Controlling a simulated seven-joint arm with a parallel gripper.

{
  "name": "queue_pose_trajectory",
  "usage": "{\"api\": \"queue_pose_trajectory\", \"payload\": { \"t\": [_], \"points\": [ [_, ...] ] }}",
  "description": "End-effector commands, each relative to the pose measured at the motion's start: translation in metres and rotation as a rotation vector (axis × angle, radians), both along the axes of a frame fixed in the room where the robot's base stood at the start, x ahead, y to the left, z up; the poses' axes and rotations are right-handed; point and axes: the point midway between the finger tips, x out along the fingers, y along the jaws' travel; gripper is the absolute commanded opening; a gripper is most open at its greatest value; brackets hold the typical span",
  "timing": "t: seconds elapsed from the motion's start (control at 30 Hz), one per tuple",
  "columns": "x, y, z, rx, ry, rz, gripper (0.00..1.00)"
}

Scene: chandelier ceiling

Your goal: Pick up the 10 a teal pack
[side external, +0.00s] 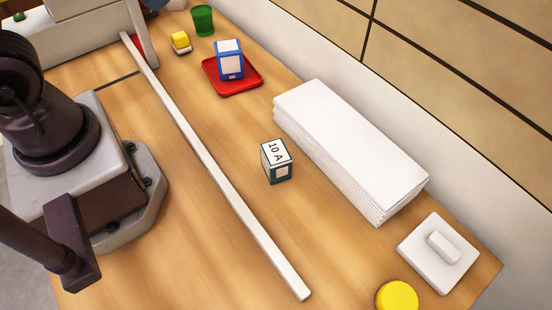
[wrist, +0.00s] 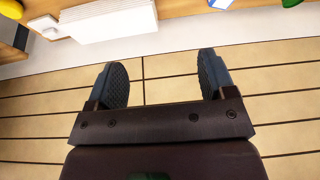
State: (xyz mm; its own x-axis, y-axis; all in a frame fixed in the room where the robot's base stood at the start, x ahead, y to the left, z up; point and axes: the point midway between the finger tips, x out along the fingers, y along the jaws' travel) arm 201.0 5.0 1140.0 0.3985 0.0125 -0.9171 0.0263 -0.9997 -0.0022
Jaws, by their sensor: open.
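The teal pack (side external: 277,162) is a small box with teal sides and a white top marked "10 A". It stands upright on the wooden table, between the long white strip and the white stack. My gripper (wrist: 163,84) is open and empty in the wrist view, its two dark pads wide apart. It faces the tiled wall, with the table edge at the top of that view. The teal pack does not show in the wrist view. The gripper's fingers do not show in the side view.
A white stack (side external: 345,145) stands right beside the teal pack. A long white strip (side external: 215,170) runs along its left. A red tray (side external: 247,86) holds a blue box (side external: 229,60). A green cup (side external: 202,20) stands at the back.

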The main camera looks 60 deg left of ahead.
Motion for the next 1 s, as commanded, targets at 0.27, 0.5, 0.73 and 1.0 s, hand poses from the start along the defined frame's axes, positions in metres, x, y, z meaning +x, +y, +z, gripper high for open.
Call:
{"api": "queue_pose_trajectory", "payload": {
  "t": [0.27,0.5,0.73,1.0],
  "points": [
    [0.028,-0.001,-0.066,-0.099,0.371,0.093,0.77],
    [0.043,-0.021,-0.127,-0.306,0.713,0.234,0.77],
    [0.051,-0.052,-0.185,-0.568,1.044,0.412,0.77],
    [0.066,-0.098,-0.24,-0.947,1.415,0.659,0.77]
  ]
}}
